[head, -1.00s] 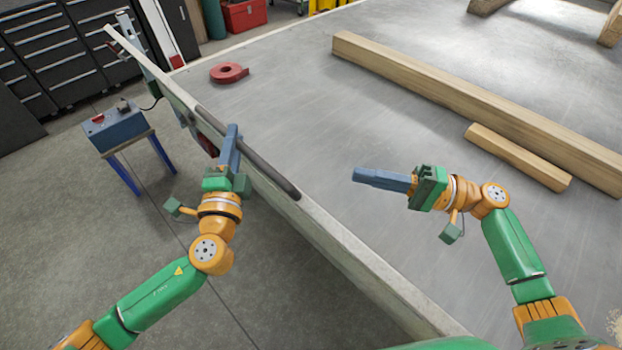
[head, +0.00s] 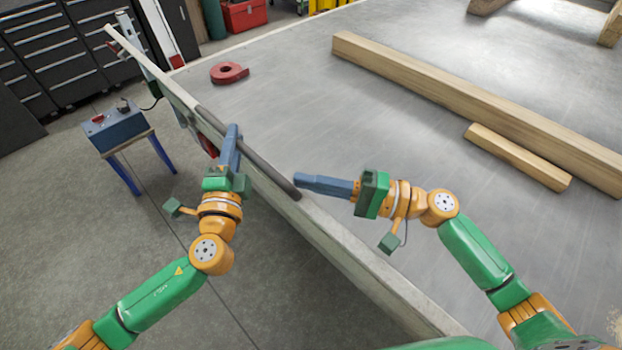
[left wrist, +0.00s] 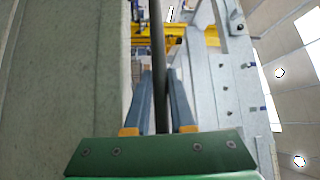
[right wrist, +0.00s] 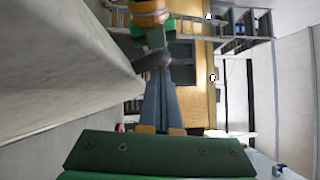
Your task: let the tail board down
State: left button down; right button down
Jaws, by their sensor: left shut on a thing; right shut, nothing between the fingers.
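A long bar runs along the left edge of the flat grey surface, with a pale far part (head: 150,66) and a dark near part (head: 262,165). My left gripper (head: 233,132) is shut on the dark part, which also passes between its fingers in the left wrist view (left wrist: 157,60). My right gripper (head: 300,180) is shut and empty, its tips close to the bar's near end; contact is unclear. The dark end also shows by its tips in the right wrist view (right wrist: 150,62). I cannot tell surely which part is the tail board; a pale long edge (head: 350,246) runs below the bar.
A red ring-shaped object (head: 229,73) and wooden beams (head: 470,105) lie on the grey surface (head: 330,120). A blue box on a small stand (head: 118,130) is left of the bar. Dark drawer cabinets (head: 60,55) stand behind. Floor at left is mostly clear.

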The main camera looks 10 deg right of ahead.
pick_arm(q)
jog(key=shift+d+r, duration=0.1)
pick_arm(e)
jog(key=shift+s+a+f, duration=0.15)
jog(key=shift+s+a, duration=0.5)
jog(key=shift+a, duration=0.05)
pick_arm(q)
jog(key=shift+w, duration=0.1)
pick_arm(e)
jog(key=shift+a+f, duration=0.1)
jog(key=shift+a, duration=0.15)
pick_arm(q)
jog(key=c, duration=0.8)
grip_release()
jog(key=shift+o, duration=0.2)
